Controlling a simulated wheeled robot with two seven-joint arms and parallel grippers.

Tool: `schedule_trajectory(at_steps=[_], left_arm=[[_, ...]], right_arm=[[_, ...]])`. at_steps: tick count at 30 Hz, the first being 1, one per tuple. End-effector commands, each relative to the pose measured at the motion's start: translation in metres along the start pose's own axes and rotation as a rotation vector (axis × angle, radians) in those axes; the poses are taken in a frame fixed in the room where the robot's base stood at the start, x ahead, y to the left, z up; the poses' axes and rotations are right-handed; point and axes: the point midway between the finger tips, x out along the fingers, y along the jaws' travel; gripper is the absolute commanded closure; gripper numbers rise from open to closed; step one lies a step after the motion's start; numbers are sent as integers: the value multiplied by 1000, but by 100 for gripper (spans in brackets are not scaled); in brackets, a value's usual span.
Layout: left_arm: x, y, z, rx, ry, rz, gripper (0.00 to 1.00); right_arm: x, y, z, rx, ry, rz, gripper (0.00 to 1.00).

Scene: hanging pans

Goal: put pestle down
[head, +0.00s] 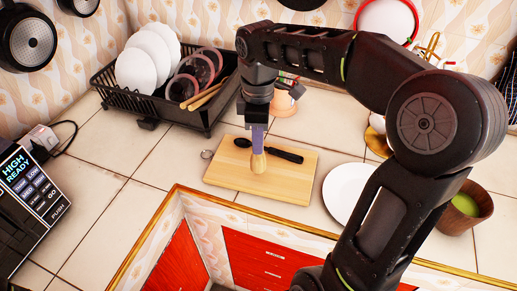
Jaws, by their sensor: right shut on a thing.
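The pestle (258,163) has a light wooden, rounded lower end and hangs roughly upright below my right gripper (257,128). The gripper is shut on its upper part, which the fingers mostly hide. The pestle's lower end is over the wooden cutting board (222,172), near the board's middle. I cannot tell whether it touches the board. A dark long-handled utensil (284,155) lies on the board, just behind and beside the pestle. My left gripper is not in view.
A black dish rack (203,112) with plates stands behind left. A white plate (347,190) lies right of the board, partly behind my arm. A wooden bowl (479,210) with green contents is farther right. The counter's front edge is close to the board. Tiles left of the board are clear.

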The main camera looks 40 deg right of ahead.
Motion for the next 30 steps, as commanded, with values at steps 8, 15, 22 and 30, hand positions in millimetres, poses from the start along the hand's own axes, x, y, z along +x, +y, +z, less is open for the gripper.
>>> schedule_trajectory(at_steps=[8, 15, 22, 30], left_arm=[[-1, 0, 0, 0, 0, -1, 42], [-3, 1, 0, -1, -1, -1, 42], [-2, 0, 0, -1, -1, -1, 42], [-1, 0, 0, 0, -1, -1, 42]], right_arm=[[12, -1, 0, -1, -1, -2, 100], [37, 0, 0, -1, 0, 0, 100], [37, 0, 0, -1, 0, 1, 100], [40, 0, 0, -1, 0, 0, 64]])
